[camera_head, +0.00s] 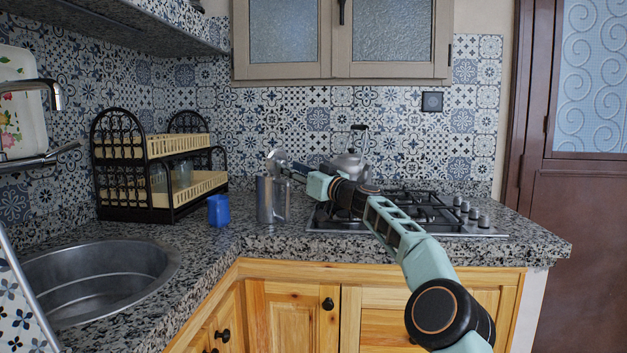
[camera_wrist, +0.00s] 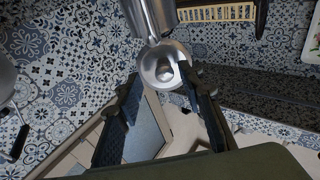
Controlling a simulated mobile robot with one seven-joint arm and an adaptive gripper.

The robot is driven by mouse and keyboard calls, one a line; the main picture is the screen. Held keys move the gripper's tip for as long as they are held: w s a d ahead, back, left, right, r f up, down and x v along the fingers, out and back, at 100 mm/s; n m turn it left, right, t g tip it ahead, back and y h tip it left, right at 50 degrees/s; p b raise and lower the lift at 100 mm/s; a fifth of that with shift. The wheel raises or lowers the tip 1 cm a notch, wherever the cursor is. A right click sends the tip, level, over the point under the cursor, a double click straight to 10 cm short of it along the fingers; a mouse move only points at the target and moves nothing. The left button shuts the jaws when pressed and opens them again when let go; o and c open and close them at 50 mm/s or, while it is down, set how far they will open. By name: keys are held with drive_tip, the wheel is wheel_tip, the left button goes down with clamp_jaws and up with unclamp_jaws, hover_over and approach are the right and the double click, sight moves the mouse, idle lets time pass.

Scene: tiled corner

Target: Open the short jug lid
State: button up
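The short metal jug (camera_head: 272,203) stands on the granite counter between the blue cup and the stove. Its round lid (camera_head: 275,160) is tilted up above the rim, so the jug looks open. In the wrist view, the jug (camera_wrist: 150,15) is at the top and its lid (camera_wrist: 163,65) shows a round, shiny face. My gripper (camera_head: 288,168) reaches in from the right at the lid's height. In the wrist view, my gripper (camera_wrist: 160,76) has its two fingers apart. The right fingertip overlaps the lid's edge; I cannot tell whether it touches.
A blue cup (camera_head: 218,210) stands left of the jug. A two-level dish rack (camera_head: 160,180) is behind it, and the sink (camera_head: 95,275) is at the front left. A kettle (camera_head: 345,165) sits on the gas stove (camera_head: 440,214), partly behind my arm. Wall cabinets (camera_head: 342,70) hang above.

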drive_tip(key=v, duration=1)
drive_tip(key=shift+s+a, duration=0.15)
drive_tip(key=shift+s, duration=0.1)
